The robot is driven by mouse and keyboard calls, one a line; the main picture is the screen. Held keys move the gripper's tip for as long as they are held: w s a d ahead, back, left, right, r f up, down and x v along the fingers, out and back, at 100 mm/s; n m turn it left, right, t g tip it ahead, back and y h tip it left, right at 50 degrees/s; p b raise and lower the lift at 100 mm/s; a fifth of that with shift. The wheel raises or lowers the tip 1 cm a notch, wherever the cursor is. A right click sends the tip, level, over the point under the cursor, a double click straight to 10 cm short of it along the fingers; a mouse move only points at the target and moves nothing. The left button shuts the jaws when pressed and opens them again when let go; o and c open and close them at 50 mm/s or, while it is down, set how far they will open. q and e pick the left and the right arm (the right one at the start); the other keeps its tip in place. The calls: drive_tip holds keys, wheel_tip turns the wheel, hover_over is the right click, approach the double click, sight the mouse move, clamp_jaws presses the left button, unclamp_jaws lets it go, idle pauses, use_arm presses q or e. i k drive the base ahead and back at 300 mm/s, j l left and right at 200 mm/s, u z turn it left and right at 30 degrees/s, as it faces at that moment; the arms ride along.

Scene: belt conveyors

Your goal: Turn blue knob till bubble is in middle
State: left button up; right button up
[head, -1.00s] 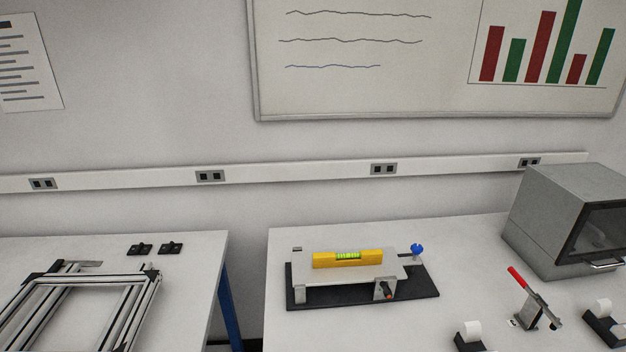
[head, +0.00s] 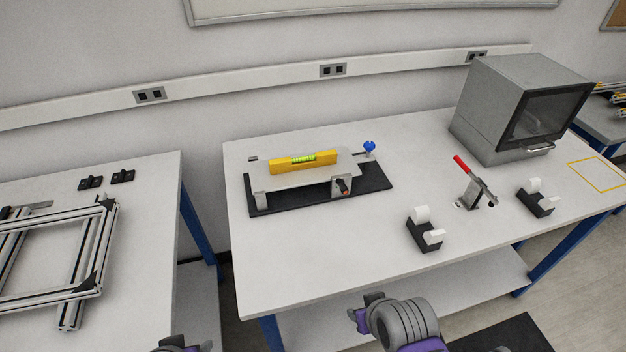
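The blue knob (head: 369,147) stands at the back right corner of a levelling fixture on the white table. A yellow spirit level (head: 288,164) lies on the fixture's light grey plate (head: 262,183), above a black base (head: 375,180). Its green vial (head: 303,158) faces me, but the bubble is too small to place. Grey and purple parts of my arms show at the bottom edge, well short of the fixture.
To the right are tape dispensers (head: 425,235), a red-handled toggle clamp (head: 474,185) and a grey oven-like box (head: 520,105). The white table (head: 310,245) is clear in front of the fixture. A gap separates the left table (head: 150,200).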

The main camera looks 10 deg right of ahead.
sight(369, 146)
drive_tip(key=l+u, duration=0.1)
drive_tip(key=l, duration=0.35)
drive_tip(key=k+l+u, duration=0.1)
drive_tip(key=l, duration=0.3)
drive_tip(key=l+u, duration=0.15)
drive_tip(key=l, duration=0.3)
drive_tip(key=k+l+u, duration=0.1)
drive_tip(key=l, duration=0.35)
drive_tip(key=k+l+u, duration=0.1)
drive_tip(key=l, duration=0.3)
drive_tip(key=i+j, duration=0.25)
drive_tip(key=i+u, duration=0.05)
drive_tip(key=i, duration=0.05)
